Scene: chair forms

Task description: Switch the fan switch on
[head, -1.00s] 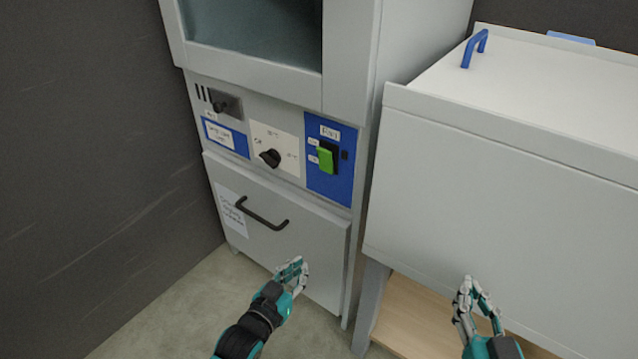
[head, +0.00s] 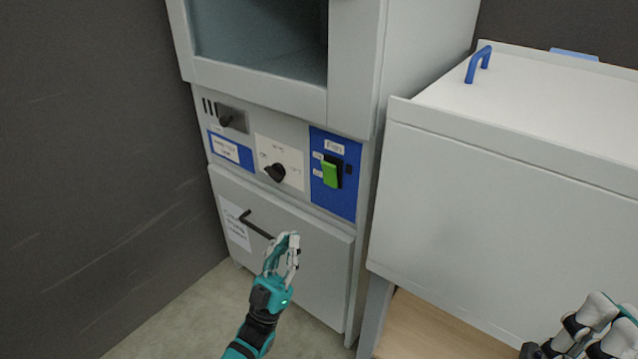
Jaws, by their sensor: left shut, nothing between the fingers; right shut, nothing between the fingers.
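The green fan switch (head: 331,173) sits on a blue panel (head: 334,205) labelled "Fan", on the front of the grey cabinet. My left gripper (head: 287,238) is shut and empty. It shows below and to the left of the switch, in front of the lower drawer and over part of its black handle. It is apart from the switch. My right gripper (head: 598,305) is at the lower right corner, in front of the white box unit, partly cut off by the frame edge. It is shut and empty.
A black knob (head: 275,172) on a white plate and a dark latch (head: 226,121) are left of the fan panel. The lower drawer (head: 310,258) is closed. A white box unit (head: 500,215) with a blue handle (head: 478,64) stands on the right. A dark wall (head: 90,150) is on the left.

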